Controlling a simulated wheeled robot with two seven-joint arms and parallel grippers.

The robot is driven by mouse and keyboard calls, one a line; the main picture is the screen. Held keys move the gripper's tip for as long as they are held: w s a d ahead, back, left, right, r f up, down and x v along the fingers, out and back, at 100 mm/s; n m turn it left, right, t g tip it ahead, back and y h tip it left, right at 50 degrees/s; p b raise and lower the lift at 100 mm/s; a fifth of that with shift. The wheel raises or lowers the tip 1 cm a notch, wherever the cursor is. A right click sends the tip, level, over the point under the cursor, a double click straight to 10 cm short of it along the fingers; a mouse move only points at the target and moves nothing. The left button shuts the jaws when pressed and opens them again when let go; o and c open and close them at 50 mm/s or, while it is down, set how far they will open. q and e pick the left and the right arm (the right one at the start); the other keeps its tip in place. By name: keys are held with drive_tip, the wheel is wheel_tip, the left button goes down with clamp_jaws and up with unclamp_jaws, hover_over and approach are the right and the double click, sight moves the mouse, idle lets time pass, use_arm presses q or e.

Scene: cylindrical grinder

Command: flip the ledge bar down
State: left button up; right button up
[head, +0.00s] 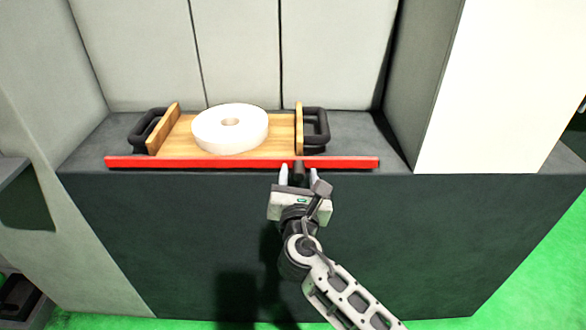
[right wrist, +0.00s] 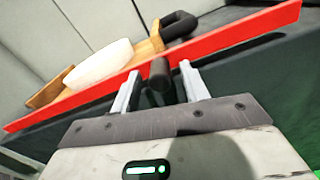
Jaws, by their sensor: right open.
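The red ledge bar (head: 220,163) runs along the front edge of the dark ledge, in front of the wooden tray. It crosses the right wrist view at a slant (right wrist: 225,45) and looks raised along the edge. A short black cylindrical handle (right wrist: 159,76) sticks out from the bar towards me. My right gripper (head: 298,172) is at the bar's front, right of its middle. Its two pale fingers are open, one on each side of the handle, with gaps visible. Whether the fingertips touch the bar is unclear. My left gripper is not in view.
Behind the bar stands a wooden tray (head: 282,138) with black side handles, carrying a white ring-shaped wheel (head: 213,131). Grey panels (head: 235,50) close off the back. A white panel (head: 490,90) stands at the right. The dark front face (head: 420,240) below the bar is clear.

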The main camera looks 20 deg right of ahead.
drive_tip(key=shift+w+d, duration=0.15)
drive_tip(key=shift+w, duration=0.25)
drive_tip(key=shift+c, duration=0.4)
clamp_jaws()
drive_tip(key=shift+s, duration=0.1)
